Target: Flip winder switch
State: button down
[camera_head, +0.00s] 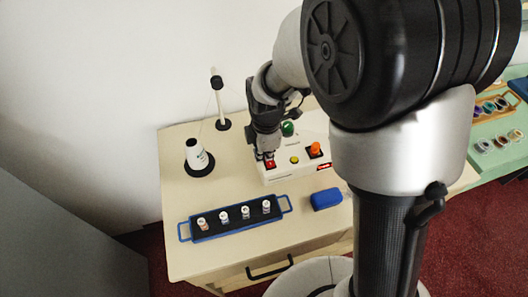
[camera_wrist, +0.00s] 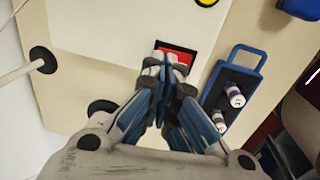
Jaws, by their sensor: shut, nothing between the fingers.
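The winder (camera_head: 290,172) is a white box on the wooden counter, with a red switch (camera_head: 270,163), a yellow button (camera_head: 294,160), an orange knob (camera_head: 315,148) and a green knob (camera_head: 288,129) on it. My gripper (camera_head: 268,156) is shut and empty, pointing down at the red switch. In the wrist view the closed fingertips (camera_wrist: 165,62) overlap the red switch (camera_wrist: 180,55), which sits in a black frame and is partly hidden by them. I cannot tell whether they touch it or which way it is tipped.
A blue-handled tray (camera_head: 182,232) with several small spools stands in front. A blue block (camera_head: 326,199) lies right of it. A white cone (camera_head: 196,154) on a black base and a thin post (camera_head: 219,103) stand left of the winder. A green table (camera_head: 500,133) is at the right.

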jog(key=shift+s+f, duration=0.15)
jog(key=shift+s+d, duration=0.25)
jog(key=shift+s, duration=0.35)
jog(key=shift+a+r+p, duration=0.1)
jog(key=shift+r+p, duration=0.5)
jog(key=shift+r, duration=0.1)
notch_tip(320, 180, up, 13)
jog(key=s+p, duration=0.1)
jog(key=p, duration=0.4)
jog(key=shift+s+d, duration=0.25)
jog(key=shift+s, duration=0.05)
jog(key=shift+f, duration=0.1)
